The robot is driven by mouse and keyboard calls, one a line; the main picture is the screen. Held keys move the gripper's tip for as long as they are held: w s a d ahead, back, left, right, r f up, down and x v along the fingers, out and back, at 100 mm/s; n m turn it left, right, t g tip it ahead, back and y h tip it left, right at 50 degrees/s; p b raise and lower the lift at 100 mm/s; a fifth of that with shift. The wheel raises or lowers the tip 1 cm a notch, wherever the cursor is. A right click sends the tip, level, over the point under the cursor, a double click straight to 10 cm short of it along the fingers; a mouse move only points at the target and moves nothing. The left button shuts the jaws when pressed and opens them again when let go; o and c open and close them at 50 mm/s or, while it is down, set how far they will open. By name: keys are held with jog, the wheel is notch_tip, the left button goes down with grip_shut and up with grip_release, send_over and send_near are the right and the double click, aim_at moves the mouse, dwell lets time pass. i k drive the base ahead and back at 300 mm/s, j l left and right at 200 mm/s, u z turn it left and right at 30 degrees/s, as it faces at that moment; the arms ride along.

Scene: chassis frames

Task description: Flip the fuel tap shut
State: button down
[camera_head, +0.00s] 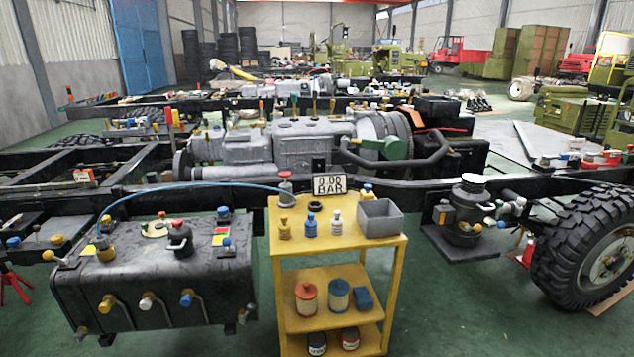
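A dark fuel tank (200,270) hangs at the lower left of the frame rail. A blue-capped fitting (224,214) and another tag (220,239) are at the right. I cannot tell which fitting is the fuel tap, or its lever position. My gripper is not in view.
A blue hose (190,184) arches from the tank to the cart. A large wheel (590,250) is at the right.

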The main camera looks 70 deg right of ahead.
aim_at(251, 306)
jog(key=z, duration=1.55)
jog(key=k+l+z, duration=0.1)
jog(key=k, duration=0.3)
jog(key=k+l+z, duration=0.15)
jog(key=k, duration=0.2)
jog(key=k+l+z, duration=0.1)
jog(key=k, duration=0.3)
jog(key=i+j+u, duration=0.1)
jog(key=i+j, duration=0.15)
jog(key=i, duration=0.2)
jog(key=i+j+u, duration=0.1)
jog(key=i, duration=0.35)
jog(key=i+j, duration=0.25)
jog(key=i, duration=0.2)
jog(key=i+j+u, duration=0.15)
jog(key=i, duration=0.35)
